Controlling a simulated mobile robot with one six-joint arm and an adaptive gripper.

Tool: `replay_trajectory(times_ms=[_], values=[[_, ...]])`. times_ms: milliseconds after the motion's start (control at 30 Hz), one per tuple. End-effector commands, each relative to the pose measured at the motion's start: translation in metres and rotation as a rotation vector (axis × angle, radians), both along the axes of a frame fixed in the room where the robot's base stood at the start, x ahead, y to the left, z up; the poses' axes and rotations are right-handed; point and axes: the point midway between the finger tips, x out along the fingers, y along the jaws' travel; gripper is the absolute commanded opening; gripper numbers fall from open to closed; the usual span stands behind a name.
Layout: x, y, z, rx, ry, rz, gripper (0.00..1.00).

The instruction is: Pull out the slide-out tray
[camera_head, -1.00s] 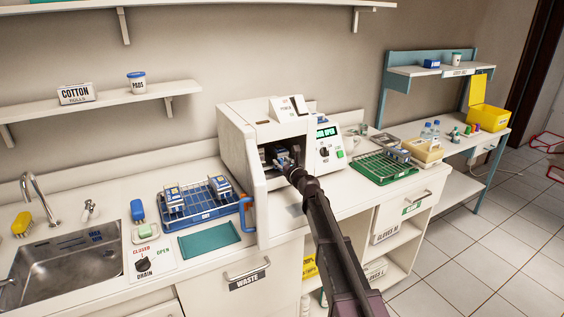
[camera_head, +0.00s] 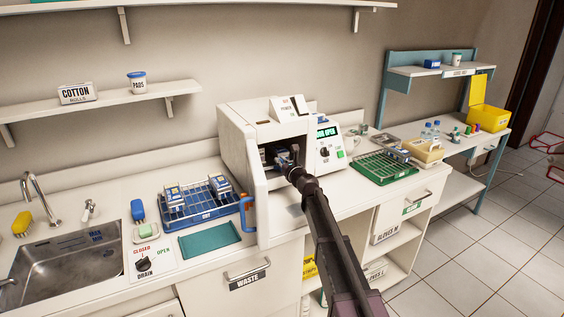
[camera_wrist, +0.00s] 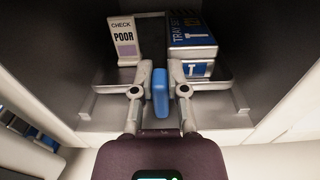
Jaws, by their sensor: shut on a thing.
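The slide-out tray (camera_wrist: 102,102) is a grey metal tray inside the open chamber of the white sterilizer (camera_head: 262,131). In the wrist view a blue handle (camera_wrist: 160,92) stands at the middle of its front. My gripper (camera_wrist: 160,88) is shut on this handle, a finger on each side; in the head view my gripper (camera_head: 284,160) is at the chamber mouth. On the tray are a white card reading CHECK POOR (camera_wrist: 125,40) and a blue-and-white TRAY SET box (camera_wrist: 190,38). The arm and chamber wall hide much of the tray in the head view.
The sterilizer's door (camera_head: 257,195) is swung open toward the front left, with a blue handle. A blue rack (camera_head: 190,213) and teal mat (camera_head: 208,238) lie left of it. A green rack (camera_head: 384,167) is on the right. Open air lies before the chamber.

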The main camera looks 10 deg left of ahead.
Motion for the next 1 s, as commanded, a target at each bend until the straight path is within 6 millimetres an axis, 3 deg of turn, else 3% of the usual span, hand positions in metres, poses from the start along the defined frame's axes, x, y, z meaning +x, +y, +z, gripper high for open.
replay_trajectory(times_ms=[167,367,800,1000], values=[[-0.009,-0.008,0.0,-0.001,-0.001,-0.007,0.0],[-0.036,-0.025,0.0,-0.001,-0.001,-0.008,0.0],[-0.126,-0.084,0.0,-0.001,-0.001,-0.008,0.0],[-0.156,-0.106,0.0,-0.001,-0.001,-0.008,0.0]])
